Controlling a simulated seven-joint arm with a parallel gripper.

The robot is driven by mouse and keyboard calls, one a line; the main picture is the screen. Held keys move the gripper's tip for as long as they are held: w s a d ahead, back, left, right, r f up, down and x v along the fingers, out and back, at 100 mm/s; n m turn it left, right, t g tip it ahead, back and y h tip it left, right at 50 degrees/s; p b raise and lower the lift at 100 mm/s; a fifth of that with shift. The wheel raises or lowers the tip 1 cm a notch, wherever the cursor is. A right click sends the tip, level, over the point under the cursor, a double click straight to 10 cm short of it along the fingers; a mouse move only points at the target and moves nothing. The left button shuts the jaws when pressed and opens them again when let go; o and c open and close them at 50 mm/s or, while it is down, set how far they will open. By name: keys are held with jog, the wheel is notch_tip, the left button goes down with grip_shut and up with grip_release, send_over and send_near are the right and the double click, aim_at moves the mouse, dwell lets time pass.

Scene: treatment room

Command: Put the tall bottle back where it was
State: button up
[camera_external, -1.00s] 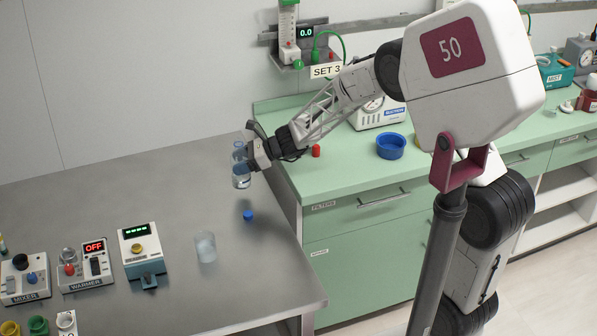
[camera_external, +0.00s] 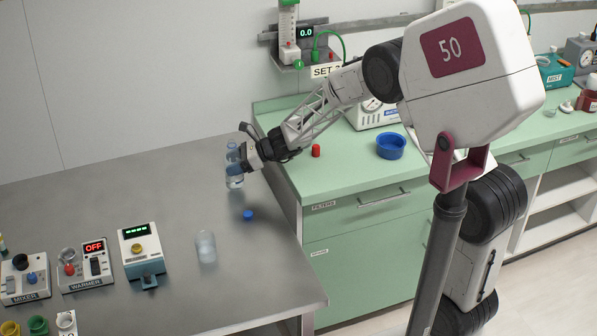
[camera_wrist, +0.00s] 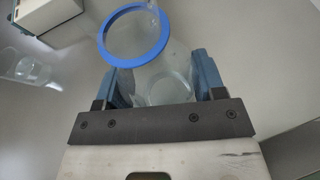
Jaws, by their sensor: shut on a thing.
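The tall bottle (camera_external: 235,181) is clear, with some liquid low in it. In the external view it is upright in my gripper (camera_external: 241,160), over the far right part of the grey table. In the wrist view the bottle (camera_wrist: 165,75) stands between the two blue fingers of my gripper (camera_wrist: 165,82), which are shut on it. Its open mouth has a blue ring. I cannot tell whether its base touches the table. A blue cap (camera_external: 248,215) lies on the table in front of the bottle.
A clear beaker (camera_external: 206,247) stands on the grey table (camera_external: 240,290) nearer the front. A teal-based device (camera_external: 143,255), a warmer (camera_external: 87,268) and a mixer (camera_external: 24,280) stand at left. The green counter (camera_external: 340,180) holds a red cap (camera_external: 316,151) and a blue bowl (camera_external: 390,146).

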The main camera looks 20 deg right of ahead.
jog(key=shift+f, duration=0.8)
jog(key=shift+f, duration=0.2)
jog(key=o, duration=1.1)
jog(key=shift+c, duration=0.2)
jog(key=shift+r, duration=0.1)
jog(key=shift+r, duration=0.15)
jog(key=v, duration=1.2)
